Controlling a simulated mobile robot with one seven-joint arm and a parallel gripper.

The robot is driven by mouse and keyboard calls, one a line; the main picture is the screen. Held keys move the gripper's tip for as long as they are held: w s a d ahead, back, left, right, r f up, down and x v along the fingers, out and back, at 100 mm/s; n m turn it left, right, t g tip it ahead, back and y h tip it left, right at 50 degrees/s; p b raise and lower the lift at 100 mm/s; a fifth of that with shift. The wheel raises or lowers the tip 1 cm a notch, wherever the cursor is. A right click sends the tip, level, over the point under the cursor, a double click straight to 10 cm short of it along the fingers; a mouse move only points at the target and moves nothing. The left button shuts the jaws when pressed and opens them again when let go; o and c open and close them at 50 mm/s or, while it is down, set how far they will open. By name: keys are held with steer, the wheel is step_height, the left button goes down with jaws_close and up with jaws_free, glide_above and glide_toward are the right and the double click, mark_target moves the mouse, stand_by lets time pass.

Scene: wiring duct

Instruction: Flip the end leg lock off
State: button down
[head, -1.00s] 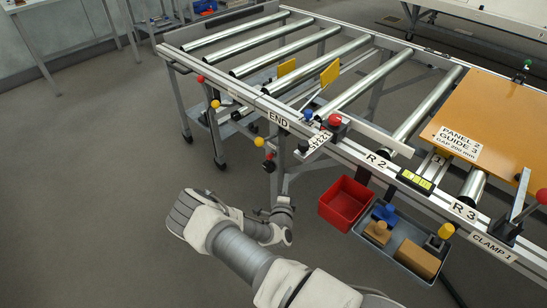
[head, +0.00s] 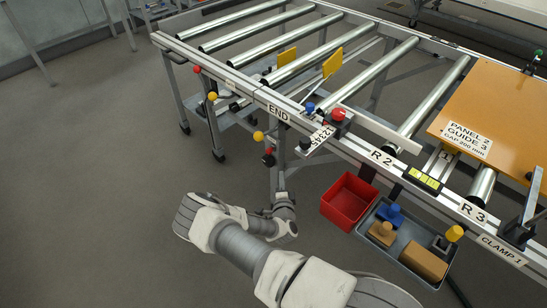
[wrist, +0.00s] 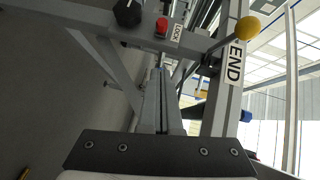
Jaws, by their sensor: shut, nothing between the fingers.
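The END label (head: 278,112) is on the near rail of the roller table, and also shows in the wrist view (wrist: 235,63). By it is a lever with a yellow ball (head: 258,137), which sticks out to the upper right in the wrist view (wrist: 247,28). A red button-like knob (wrist: 162,25) sits beside a LOCK label (wrist: 177,34), with a black knob (wrist: 128,12) to its left. My gripper (wrist: 162,72) is shut and empty, pointing toward the frame below the LOCK label. It appears apart from the lever and knobs. In the head view its fingers are hard to make out.
A red bin (head: 348,201) and a grey tray (head: 405,245) with blocks hang right of my arm. The floor left of my arm is clear.

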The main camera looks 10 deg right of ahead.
mark_target(267, 150)
steer(key=b+x, duration=0.1)
steer(key=x, duration=0.3)
steer(key=a+b+x, duration=0.1)
steer(key=x, duration=0.3)
steer(key=a+b+x, duration=0.1)
steer(key=b+x, duration=0.1)
steer(key=x, duration=0.2)
steer(key=shift+w+a+f, duration=0.15)
steer(key=shift+w+f, duration=0.05)
steer(key=shift+w+a, duration=0.2)
steer(key=shift+w, duration=0.1)
steer(key=shift+w+a+f+b, duration=0.2)
steer(key=shift+w+a+b, duration=0.7)
steer(key=shift+w+b, duration=0.3)
steer(key=shift+w+a+r, duration=0.25)
